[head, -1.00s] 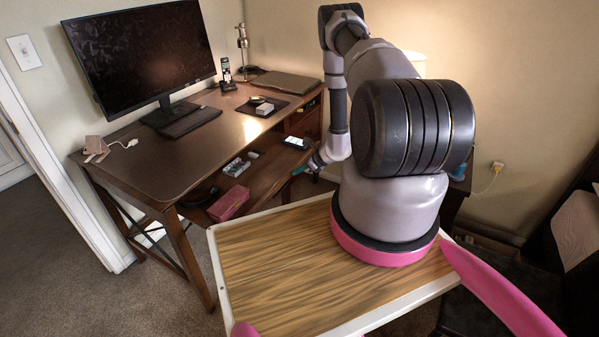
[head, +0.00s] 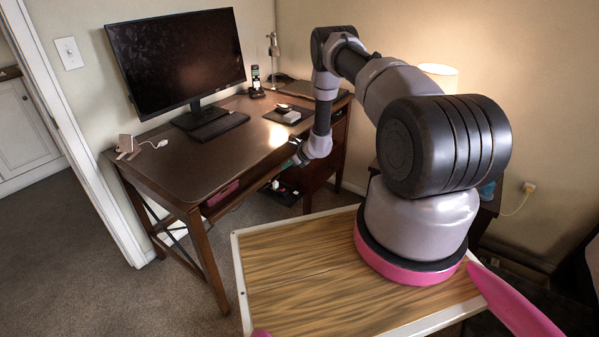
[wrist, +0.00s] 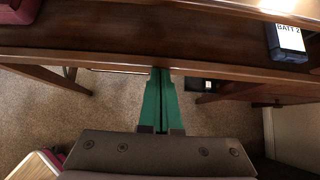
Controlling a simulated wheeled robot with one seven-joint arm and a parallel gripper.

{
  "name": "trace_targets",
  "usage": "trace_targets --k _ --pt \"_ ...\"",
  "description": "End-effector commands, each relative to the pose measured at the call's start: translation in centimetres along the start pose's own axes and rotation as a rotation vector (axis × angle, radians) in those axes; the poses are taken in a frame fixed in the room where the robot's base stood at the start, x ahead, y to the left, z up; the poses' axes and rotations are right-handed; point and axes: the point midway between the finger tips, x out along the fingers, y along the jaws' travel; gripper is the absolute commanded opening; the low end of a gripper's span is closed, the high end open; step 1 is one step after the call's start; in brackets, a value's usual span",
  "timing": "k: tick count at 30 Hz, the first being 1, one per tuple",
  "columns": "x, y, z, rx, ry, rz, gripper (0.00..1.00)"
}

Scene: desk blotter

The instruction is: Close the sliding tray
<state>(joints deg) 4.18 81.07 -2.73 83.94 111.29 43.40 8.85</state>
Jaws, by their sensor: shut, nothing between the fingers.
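The sliding tray (wrist: 130,61) is a dark wooden shelf under the desk top. In the wrist view its front edge runs across, with a strip of its surface showing behind. In the head view the tray (head: 228,203) sits mostly under the desk, its front edge a little out. A pink box (head: 222,192) and a dark block marked BATT 2 (wrist: 287,42) lie on it. My gripper (wrist: 160,75) is shut and empty, its green fingertips at the tray's front edge; whether they touch cannot be told. In the head view my gripper (head: 299,157) is beside the desk front.
The desk top (head: 200,155) holds a monitor (head: 180,60), a keyboard (head: 219,126) and a phone (head: 256,82). A low dark container (head: 281,194) stands out below the desk front, near the drawers. Carpet (head: 130,300) is open at the left.

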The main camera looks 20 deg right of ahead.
Motion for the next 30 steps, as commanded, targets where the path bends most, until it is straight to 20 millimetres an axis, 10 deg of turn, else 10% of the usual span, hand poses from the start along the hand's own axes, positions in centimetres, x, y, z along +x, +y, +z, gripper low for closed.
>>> trace_targets --k 30 --pt "3.1 -0.2 3.5 0.0 -0.009 0.002 0.0"
